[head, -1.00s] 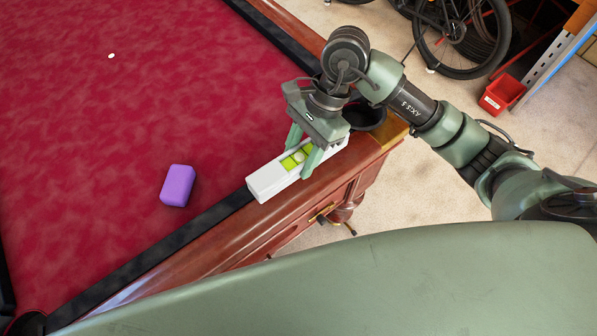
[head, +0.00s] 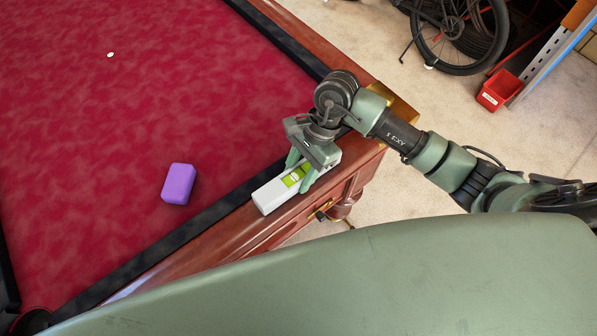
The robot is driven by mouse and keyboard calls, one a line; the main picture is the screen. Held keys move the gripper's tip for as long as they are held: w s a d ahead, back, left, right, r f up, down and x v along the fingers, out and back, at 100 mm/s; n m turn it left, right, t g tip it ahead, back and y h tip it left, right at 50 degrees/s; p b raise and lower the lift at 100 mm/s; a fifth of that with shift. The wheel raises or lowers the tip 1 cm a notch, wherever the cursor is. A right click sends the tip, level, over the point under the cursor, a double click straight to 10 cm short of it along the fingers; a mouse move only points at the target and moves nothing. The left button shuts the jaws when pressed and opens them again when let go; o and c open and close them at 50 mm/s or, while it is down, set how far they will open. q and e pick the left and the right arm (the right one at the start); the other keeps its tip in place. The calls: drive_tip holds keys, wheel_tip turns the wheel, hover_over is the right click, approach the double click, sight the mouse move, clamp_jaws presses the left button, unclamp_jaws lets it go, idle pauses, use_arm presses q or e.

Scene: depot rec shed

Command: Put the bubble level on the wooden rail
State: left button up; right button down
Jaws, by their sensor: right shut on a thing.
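The bubble level (head: 272,197) is a white bar with a yellow-green vial section in its middle. My right gripper (head: 300,176) is shut on it around the vial section, with one finger on each side. The level lies along the wooden rail (head: 226,228) of the red-clothed table, over the rail near the corner. I cannot tell whether its underside touches the rail. Part of the level is hidden under the gripper. My left gripper is not in view.
A purple block (head: 178,184) lies on the red cloth (head: 100,130), left of the level. A small white dot (head: 110,55) is farther up the cloth. A bicycle (head: 459,30) and a red bin (head: 498,90) stand on the floor at upper right.

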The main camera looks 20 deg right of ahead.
drive_tip(key=c, duration=0.8)
unclamp_jaws()
drive_tip(key=shift+r+p, duration=0.2)
drive_tip(key=shift+p, duration=0.1)
drive_tip(key=shift+w+d+r+b, duration=0.1)
drive_tip(key=shift+d+r+b, duration=0.1)
drive_tip(key=shift+b, duration=0.1)
drive_tip(key=b+v, duration=0.3)
drive_tip(key=v, duration=0.7)
drive_tip(key=shift+r, duration=0.3)
drive_tip(key=shift+d+r, duration=0.2)
drive_tip(key=shift+r, duration=0.15)
